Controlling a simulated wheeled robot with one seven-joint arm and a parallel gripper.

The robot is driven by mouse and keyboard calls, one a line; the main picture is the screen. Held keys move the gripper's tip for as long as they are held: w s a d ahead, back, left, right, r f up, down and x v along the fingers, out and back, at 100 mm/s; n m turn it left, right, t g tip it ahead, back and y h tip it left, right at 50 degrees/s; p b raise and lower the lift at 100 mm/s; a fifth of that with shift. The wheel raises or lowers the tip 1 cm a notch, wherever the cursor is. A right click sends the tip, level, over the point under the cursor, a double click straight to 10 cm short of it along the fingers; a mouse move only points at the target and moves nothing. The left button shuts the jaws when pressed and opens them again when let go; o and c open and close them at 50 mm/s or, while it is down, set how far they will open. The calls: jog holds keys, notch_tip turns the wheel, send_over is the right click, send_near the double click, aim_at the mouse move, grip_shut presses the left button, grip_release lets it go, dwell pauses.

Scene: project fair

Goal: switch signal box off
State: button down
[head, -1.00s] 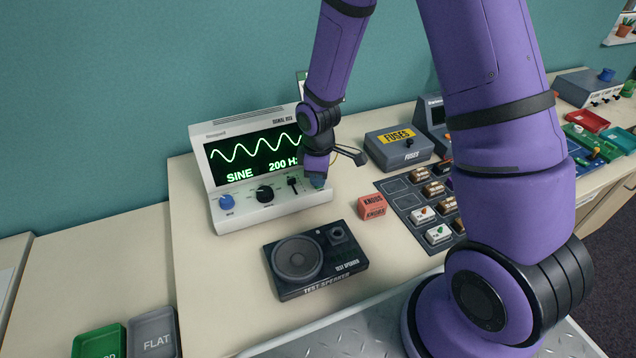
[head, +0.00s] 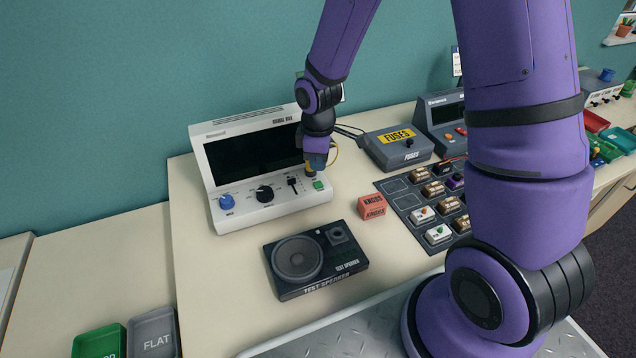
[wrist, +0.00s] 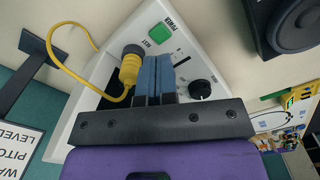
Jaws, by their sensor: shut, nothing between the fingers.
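The signal box (head: 220,160) is a white unit with a dark, blank screen (head: 254,155). Its front panel has a blue knob (head: 227,202), a black knob (head: 264,193), a slider and a green power button (head: 318,185). My gripper (head: 313,168) is just above the right end of the panel, behind the green button. In the wrist view its blue fingers (wrist: 155,75) are together and empty, and the green button (wrist: 159,32) shows uncovered beyond the tips. A yellow plug (wrist: 130,68) with a cable stands beside the fingers.
A test speaker (head: 318,262) lies in front of the box. An orange KNOBS box (head: 373,206) and a grey FUSES box (head: 400,150) stand to the right, near a dark tray (head: 398,187) of small parts. Bare table lies left of the speaker.

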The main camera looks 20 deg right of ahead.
jog(key=shift+r, duration=2.4)
notch_tip(320, 180, up, 16)
jog(key=m+t, duration=0.3)
jog(key=m, duration=0.2)
send_over(318, 184)
jog(key=s+d, duration=0.4)
jog(key=s, duration=0.4)
jog(key=s+d+r+m+t, duration=0.2)
jog(key=s+r+m, duration=0.5)
jog(key=s, duration=0.8)
notch_tip(318, 184, up, 3)
jog(key=shift+d+f, duration=0.15)
jog(key=shift+d, duration=0.35)
